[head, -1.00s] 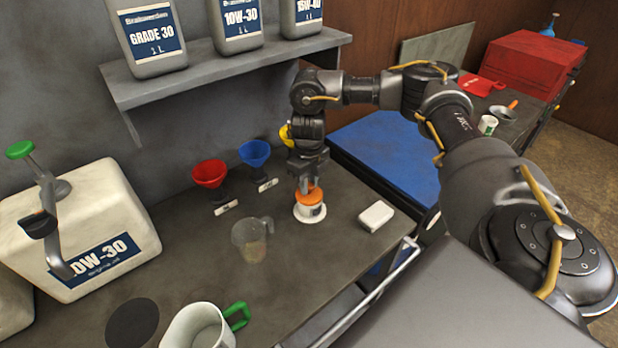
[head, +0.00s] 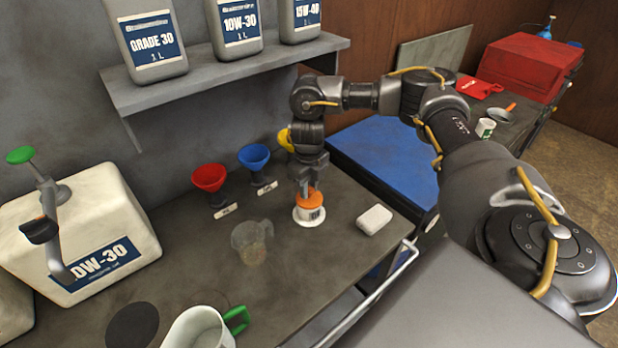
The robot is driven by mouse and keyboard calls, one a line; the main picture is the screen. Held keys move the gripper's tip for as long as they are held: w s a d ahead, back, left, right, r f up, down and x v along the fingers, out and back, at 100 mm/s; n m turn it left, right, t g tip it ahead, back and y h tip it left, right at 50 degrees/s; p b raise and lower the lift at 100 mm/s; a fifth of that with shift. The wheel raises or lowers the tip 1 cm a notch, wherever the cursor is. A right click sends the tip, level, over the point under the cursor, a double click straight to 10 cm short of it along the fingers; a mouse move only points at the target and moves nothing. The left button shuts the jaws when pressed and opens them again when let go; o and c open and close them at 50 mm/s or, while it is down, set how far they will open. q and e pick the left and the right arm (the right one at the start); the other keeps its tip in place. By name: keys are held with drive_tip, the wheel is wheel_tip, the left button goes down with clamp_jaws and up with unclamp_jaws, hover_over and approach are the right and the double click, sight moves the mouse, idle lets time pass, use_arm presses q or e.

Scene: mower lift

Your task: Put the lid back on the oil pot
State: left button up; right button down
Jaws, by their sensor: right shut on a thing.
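The oil pot (head: 312,216) is a small white pot with a dark label, standing on a white round base on the workbench. The orange lid (head: 309,200) is at the top of the pot; whether it is fully seated cannot be told. My right gripper (head: 305,190) points straight down over the pot and is shut on the lid. Its fingers hide part of the lid's top. My left gripper is not in view.
A clear measuring jug (head: 252,243) stands left of the pot, and a white block (head: 374,219) lies to the right. Red (head: 209,178) and blue (head: 254,157) funnels stand behind. A shelf (head: 230,72) with bottles overhangs the bench. A white oil jug (head: 80,235) stands left.

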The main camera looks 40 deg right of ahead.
drive_tip(key=c, duration=0.6)
unclamp_jaws()
wheel_tip(320, 180, up, 7)
drive_tip(key=p, duration=0.7)
drive_tip(key=shift+p, duration=0.3)
idle(0.3)
clamp_jaws()
idle(0.4)
